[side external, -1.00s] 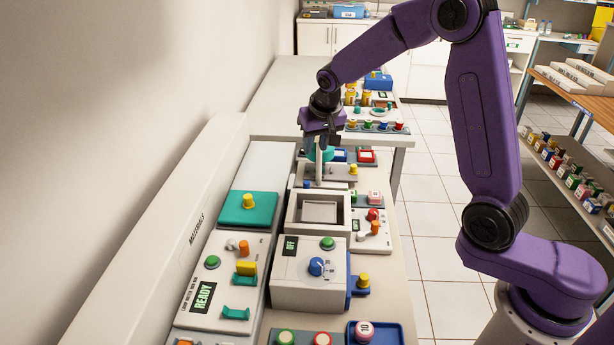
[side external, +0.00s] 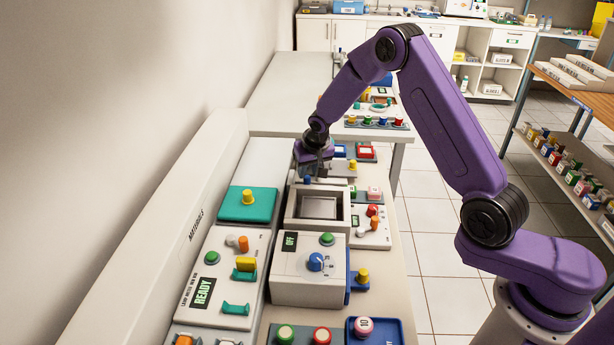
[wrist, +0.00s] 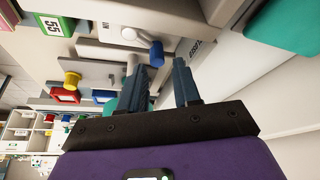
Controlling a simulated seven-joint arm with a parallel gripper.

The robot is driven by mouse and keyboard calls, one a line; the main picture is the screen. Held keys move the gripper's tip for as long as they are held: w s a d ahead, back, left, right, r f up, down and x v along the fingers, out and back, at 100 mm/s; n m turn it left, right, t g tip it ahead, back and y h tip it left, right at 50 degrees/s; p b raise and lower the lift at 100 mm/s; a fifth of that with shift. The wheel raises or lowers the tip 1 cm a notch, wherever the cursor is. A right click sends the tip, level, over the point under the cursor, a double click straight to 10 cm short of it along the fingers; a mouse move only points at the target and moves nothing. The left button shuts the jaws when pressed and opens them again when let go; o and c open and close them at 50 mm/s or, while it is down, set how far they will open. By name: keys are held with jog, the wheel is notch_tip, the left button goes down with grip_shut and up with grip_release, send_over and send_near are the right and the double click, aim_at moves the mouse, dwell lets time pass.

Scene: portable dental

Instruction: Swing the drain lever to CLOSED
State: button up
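A lever with a blue knob (wrist: 156,54) sits on a pale round pivot (wrist: 131,34) in the wrist view. I take it to be the drain lever. Its blue end also shows in the side view (side external: 307,181), just below my gripper (side external: 311,172). In the wrist view my gripper (wrist: 168,66) has its two dark fingers apart, with a gap between them.
An open grey box (side external: 290,212) stands just in front of my gripper. A raised white wall (side external: 170,225) runs along the left. A panel with a yellow knob (side external: 352,165) is at the right.

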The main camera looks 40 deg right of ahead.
aim_at(306, 179)
jog(key=shift+x, duration=1.9)
grip_shut()
jog(key=shift+a, duration=0.1)
jog(key=shift+s+a+n+y, duration=0.1)
jog(key=shift+a+n+y, duration=0.15)
jog(key=shift+n, duration=0.45)
jog(key=shift+s+a+n+y, duration=0.15)
jog(key=shift+n+y, duration=0.1)
jog(key=shift+n, duration=0.45)
jog(key=shift+r, duration=0.1)
